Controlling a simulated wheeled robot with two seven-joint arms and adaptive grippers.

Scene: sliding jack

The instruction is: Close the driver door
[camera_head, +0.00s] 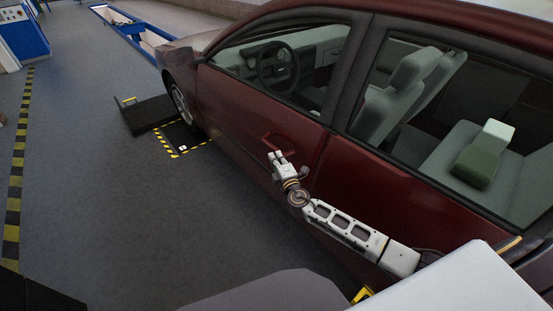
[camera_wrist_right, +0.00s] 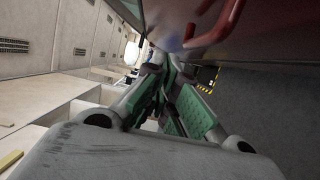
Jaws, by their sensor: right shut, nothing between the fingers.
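The driver door (camera_head: 250,110) is the front side door of a dark red car, with its window above and a red handle (camera_head: 283,141) near its rear edge. It looks almost in line with the car body; I cannot tell whether it is fully latched. My right gripper (camera_head: 277,156) is shut and empty, close to the door just below the handle. I cannot tell whether it touches the door. My left gripper is out of view.
The rear door (camera_head: 360,195) adjoins the driver door; a green and white box (camera_head: 484,155) sits inside on the rear seat. A dark ramp plate (camera_head: 147,114) and a yellow-black marked floor area (camera_head: 185,137) lie by the front wheel.

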